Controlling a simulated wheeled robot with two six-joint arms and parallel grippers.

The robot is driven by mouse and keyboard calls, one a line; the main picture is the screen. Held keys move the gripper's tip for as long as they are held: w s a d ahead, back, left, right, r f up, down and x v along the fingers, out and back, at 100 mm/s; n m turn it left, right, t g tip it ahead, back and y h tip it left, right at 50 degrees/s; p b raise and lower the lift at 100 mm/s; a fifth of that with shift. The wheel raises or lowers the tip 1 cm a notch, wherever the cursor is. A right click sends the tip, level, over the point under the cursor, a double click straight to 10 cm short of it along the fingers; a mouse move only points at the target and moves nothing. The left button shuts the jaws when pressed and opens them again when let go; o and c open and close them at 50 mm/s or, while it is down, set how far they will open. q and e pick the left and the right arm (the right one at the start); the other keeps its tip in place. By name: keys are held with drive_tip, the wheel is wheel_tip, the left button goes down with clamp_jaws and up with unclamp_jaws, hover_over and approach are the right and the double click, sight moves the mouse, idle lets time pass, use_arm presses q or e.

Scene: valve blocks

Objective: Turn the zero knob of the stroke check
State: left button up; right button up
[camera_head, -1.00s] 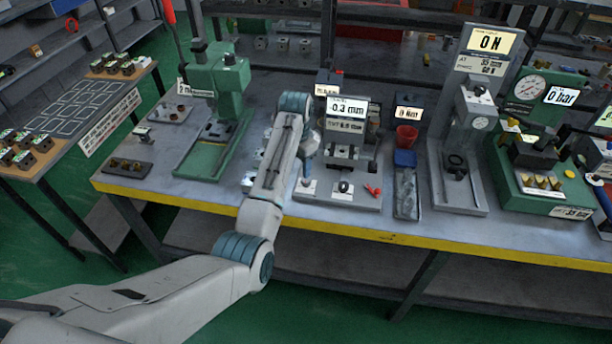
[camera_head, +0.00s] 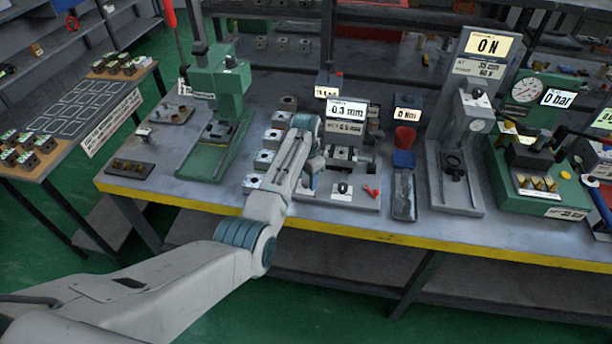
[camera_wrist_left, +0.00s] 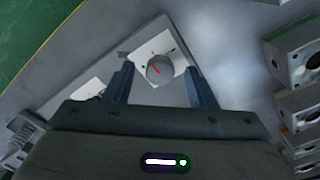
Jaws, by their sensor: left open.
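The stroke check (camera_head: 346,108) stands near the table's middle, its display showing about 0.3 mm. In the left wrist view a round grey knob (camera_wrist_left: 160,70) with a red pointer line sits on a white plate on its base. My left gripper (camera_wrist_left: 159,72) is open, its two fingers on either side of the knob with gaps showing; I cannot tell its height above the base. In the head view my left gripper (camera_head: 309,183) is at the base's left front and hides this knob. A black knob (camera_head: 343,188) on another white plate is to its right.
Several grey valve blocks (camera_head: 264,159) stand in a row left of the stroke check. A red clip-like part (camera_head: 371,191) lies on its base at right. The table's yellow front edge (camera_head: 390,237) is close.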

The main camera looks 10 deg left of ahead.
use_arm(q)
drive_tip(key=shift+f, duration=0.2)
drive_tip(key=shift+c, duration=0.4)
drive_tip(key=c, duration=0.9)
drive_tip(key=shift+r, duration=0.1)
drive_tip(key=shift+n+p, duration=0.85)
drive_tip(key=shift+n, duration=0.55)
drive_tip(key=shift+n+p, duration=0.55)
drive_tip(key=shift+n, duration=0.95)
